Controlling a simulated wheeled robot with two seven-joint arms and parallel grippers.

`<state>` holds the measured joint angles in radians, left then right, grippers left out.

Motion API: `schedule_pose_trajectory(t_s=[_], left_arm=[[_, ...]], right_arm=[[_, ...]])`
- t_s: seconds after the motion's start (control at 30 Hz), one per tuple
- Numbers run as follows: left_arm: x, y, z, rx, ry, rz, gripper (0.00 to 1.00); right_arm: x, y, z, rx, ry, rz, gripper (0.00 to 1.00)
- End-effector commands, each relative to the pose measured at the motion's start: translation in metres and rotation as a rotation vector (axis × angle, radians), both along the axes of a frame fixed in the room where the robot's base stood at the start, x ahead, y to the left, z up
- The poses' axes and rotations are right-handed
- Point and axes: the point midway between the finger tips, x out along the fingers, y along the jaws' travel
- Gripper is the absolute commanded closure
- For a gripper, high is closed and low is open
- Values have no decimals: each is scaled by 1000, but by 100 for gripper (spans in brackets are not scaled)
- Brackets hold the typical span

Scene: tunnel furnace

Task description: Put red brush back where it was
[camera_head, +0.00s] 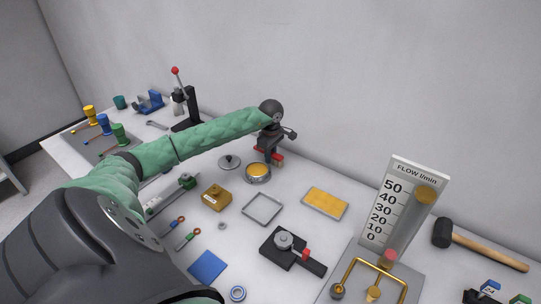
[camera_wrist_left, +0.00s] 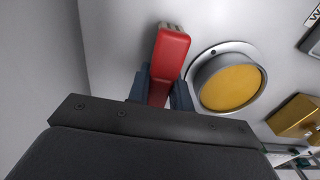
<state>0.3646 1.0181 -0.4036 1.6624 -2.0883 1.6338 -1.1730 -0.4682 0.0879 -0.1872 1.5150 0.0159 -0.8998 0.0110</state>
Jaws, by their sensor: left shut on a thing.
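The red brush (camera_head: 274,155) is at the back of the table, near the wall, partly hidden by my left gripper in the head view. My left gripper (camera_head: 268,150) comes down over it from above. In the left wrist view the red brush (camera_wrist_left: 170,52) stands out between the two dark fingers of my left gripper (camera_wrist_left: 160,88), which are shut on it. Whether the brush touches the table cannot be told. My right gripper is not in view.
A round tin with yellow contents (camera_head: 258,172) stands close beside the brush; it also shows in the left wrist view (camera_wrist_left: 232,86). A grey lid (camera_head: 229,161), a brass block (camera_head: 216,197) and a yellow tray (camera_head: 325,202) are nearby. The wall (camera_head: 330,80) is close behind.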

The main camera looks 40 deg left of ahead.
Motion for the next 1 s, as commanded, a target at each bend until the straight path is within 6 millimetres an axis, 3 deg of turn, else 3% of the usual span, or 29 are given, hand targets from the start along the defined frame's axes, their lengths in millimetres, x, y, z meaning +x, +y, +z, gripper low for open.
schedule_pose_trajectory(t_s=[0.07,0.1,0.2,0.6,1.0], left_arm=[[0,0,-1,0,0,0,100],[0,0,0,0,0,0,71],[0,0,0,0,0,0,57],[0,0,4,0,0,0,57],[1,0,78,2,-3,0,57]], right_arm=[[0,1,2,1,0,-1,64],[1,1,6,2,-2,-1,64],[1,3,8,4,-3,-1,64],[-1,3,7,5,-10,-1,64],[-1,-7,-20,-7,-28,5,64]])
